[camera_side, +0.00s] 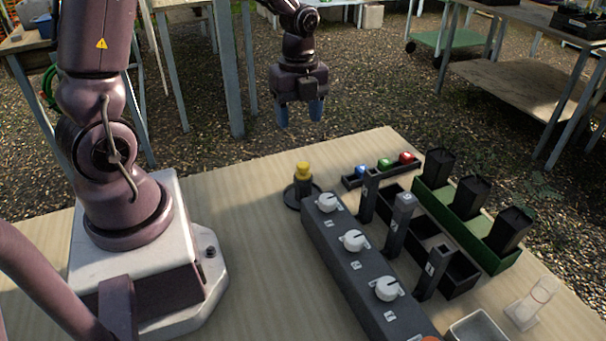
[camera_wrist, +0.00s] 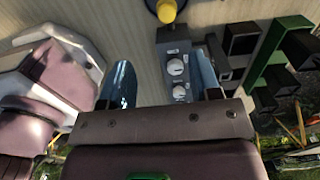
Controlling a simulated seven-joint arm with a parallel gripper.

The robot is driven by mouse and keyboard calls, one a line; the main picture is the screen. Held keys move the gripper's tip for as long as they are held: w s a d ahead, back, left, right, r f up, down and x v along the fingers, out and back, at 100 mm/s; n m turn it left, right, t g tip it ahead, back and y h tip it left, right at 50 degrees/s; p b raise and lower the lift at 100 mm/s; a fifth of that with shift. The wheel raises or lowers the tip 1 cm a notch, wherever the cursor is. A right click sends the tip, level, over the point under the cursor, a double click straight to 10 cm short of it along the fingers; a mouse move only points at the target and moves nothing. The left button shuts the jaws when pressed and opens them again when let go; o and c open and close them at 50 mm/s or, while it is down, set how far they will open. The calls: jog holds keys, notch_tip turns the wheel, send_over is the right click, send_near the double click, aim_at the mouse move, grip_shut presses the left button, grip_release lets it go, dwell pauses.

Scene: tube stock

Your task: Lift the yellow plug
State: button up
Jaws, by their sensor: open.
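The yellow plug (camera_side: 303,171) stands upright in a round black holder (camera_side: 292,199) on the table, just left of the far end of the grey knob box. My gripper (camera_side: 300,112) hangs in the air above and behind the plug in the side view, pointing down. Its two blue fingers are apart with nothing between them. In the wrist view my gripper (camera_wrist: 163,80) also shows both fingers spread.
A grey box (camera_side: 336,246) with several white knobs runs along the table beside the plug. Right of it are dark upright posts (camera_side: 398,225), a small tray (camera_side: 352,180) of coloured caps and a green crate (camera_side: 436,200) with black bins. The table left of the plug is clear.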

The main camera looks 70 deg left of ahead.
jog(key=m, duration=0.2)
send_over(303, 164)
jog(key=shift+m, duration=0.4)
jog(key=f, duration=0.7)
jog(key=shift+s, duration=0.3)
jog(key=shift+w+f, duration=0.15)
jog(key=shift+f, duration=1.35)
jog(key=shift+w+f, duration=0.15)
jog(key=shift+f, duration=1.3)
jog(key=c, duration=1)
